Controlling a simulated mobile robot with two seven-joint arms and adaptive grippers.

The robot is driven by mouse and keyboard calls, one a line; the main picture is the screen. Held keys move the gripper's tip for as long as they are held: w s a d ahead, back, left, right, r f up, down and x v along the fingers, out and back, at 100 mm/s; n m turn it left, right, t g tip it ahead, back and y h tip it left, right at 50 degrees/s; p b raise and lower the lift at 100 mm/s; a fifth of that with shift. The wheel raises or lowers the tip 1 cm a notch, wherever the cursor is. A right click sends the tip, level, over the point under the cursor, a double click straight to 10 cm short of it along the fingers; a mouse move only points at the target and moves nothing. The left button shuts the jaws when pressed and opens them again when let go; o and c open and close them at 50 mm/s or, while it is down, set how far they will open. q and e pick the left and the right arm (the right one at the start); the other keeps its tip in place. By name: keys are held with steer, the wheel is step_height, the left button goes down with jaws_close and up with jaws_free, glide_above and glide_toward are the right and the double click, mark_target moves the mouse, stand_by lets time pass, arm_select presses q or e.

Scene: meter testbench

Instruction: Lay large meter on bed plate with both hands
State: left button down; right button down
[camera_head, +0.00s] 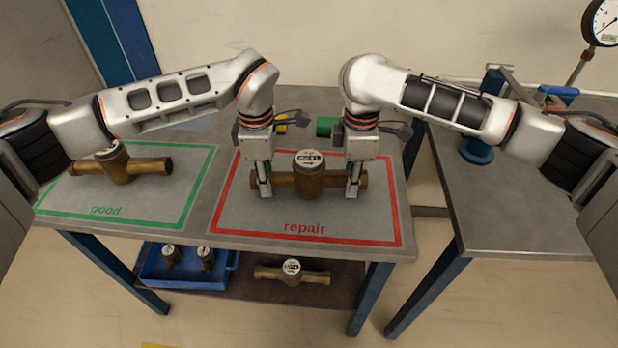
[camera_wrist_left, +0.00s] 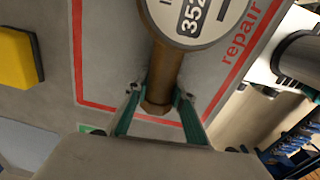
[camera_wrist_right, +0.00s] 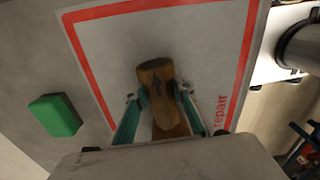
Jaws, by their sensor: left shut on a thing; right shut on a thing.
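The large brass meter (camera_head: 310,178) with a round white dial lies level across the red-framed repair area in the head view. My left gripper (camera_head: 265,188) is shut on its left pipe end. My right gripper (camera_head: 352,188) is shut on its right pipe end. The left wrist view shows the teal fingers around the pipe below the dial (camera_wrist_left: 190,20). The right wrist view shows the fingers around a brass pipe (camera_wrist_right: 158,85) with an arrow. I cannot tell whether the meter touches the surface. I cannot tell which surface is the bed plate.
Another brass meter (camera_head: 122,165) lies in the green-framed good area. A blue tray (camera_head: 185,278) with small meters and one more meter (camera_head: 292,272) sit on the lower shelf. The right bench (camera_head: 515,220) carries a blue stand (camera_head: 478,150); a gauge (camera_head: 602,22) stands behind. Its front is clear.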

arm_select(q)
steer(key=shift+r, duration=0.15)
arm_select(e)
steer(key=shift+r, duration=0.2)
